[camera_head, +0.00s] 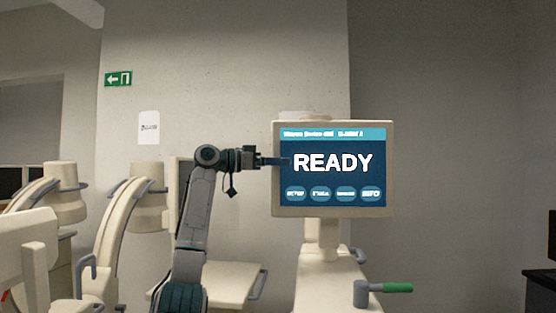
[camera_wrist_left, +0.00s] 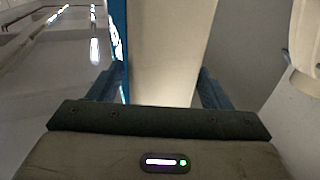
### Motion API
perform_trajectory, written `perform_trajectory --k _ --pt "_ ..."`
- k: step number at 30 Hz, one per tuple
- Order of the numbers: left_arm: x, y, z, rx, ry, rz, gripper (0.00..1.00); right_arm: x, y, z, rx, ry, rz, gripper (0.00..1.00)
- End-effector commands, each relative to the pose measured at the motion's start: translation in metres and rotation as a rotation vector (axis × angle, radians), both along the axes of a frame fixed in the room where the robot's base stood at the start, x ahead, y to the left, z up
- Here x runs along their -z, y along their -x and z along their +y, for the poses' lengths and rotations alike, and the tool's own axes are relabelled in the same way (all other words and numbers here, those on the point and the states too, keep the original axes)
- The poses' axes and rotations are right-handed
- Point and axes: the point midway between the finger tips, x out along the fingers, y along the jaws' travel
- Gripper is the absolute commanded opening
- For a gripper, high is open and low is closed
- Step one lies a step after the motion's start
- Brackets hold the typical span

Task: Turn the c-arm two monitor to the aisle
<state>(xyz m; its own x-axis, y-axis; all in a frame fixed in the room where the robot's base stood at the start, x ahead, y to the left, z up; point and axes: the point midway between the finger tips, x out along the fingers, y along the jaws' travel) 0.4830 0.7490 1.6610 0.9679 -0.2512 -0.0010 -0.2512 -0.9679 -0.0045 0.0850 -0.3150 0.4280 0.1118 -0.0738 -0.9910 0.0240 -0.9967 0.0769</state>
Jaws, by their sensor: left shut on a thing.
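The c-arm monitor (camera_head: 333,211) is a cream-framed screen on a short post, and its blue display reading "READY" faces me in the head view. My left gripper (camera_head: 284,161) is at the monitor's left edge, with one finger showing in front of the screen. In the left wrist view, my left gripper (camera_wrist_left: 157,92) has its two blue fingers on either side of the cream monitor edge (camera_wrist_left: 168,45), shut on it. The screen side lies to the left there. My right gripper is in neither view.
Below the monitor is its cream cart (camera_head: 325,280), with a green-handled lever (camera_head: 397,288) at the right. Cream curved C-arm units (camera_head: 125,220) stand at the left. A dark desk (camera_head: 541,285) is at the far right. A concrete wall (camera_head: 230,70) is behind.

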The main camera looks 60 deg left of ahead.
Motion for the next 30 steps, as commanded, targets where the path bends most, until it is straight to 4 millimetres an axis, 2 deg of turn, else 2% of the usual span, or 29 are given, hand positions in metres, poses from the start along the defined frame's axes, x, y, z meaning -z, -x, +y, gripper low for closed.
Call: perform_trajectory --k 6,11,12,13,30 --pt "-0.002 -0.001 0.003 -0.011 0.004 -0.008 0.31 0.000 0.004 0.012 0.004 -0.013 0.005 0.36" --pt "-0.002 -0.001 0.003 -0.011 0.004 -0.008 0.31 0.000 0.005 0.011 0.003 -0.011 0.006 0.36" --pt "-0.002 -0.001 0.003 -0.011 0.004 -0.008 0.78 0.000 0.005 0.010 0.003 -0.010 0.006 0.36" --pt "-0.002 -0.001 0.003 -0.011 0.004 -0.008 0.81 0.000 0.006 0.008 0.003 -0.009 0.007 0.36" --pt "0.000 -0.002 0.001 -0.004 0.002 -0.004 0.81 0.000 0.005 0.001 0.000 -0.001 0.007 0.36"
